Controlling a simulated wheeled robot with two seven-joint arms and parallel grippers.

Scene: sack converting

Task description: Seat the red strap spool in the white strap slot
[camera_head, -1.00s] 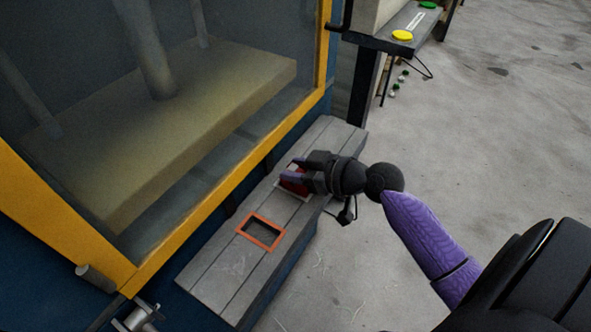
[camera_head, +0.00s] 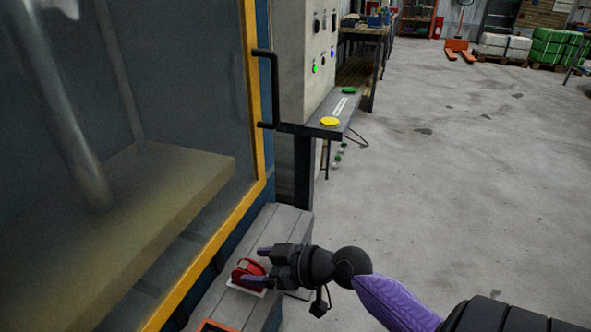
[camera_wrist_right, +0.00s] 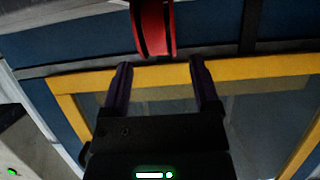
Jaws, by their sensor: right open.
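The red strap spool (camera_head: 249,269) stands in the white strap slot (camera_head: 246,288) on the grey ledge beside the yellow-framed machine. Only part of the slot's white rim shows, and I cannot tell how deep the spool sits. My right gripper (camera_head: 257,266) is open, just right of the spool, with its purple fingers pointing toward it. In the right wrist view the spool (camera_wrist_right: 153,27) shows beyond the two spread fingertips (camera_wrist_right: 158,68), with nothing between the fingers. My left gripper is not in view.
An orange-rimmed slot (camera_head: 217,327) lies on the ledge at the bottom edge. The machine's glazed door has a black handle (camera_head: 266,88). Open floor lies to the right.

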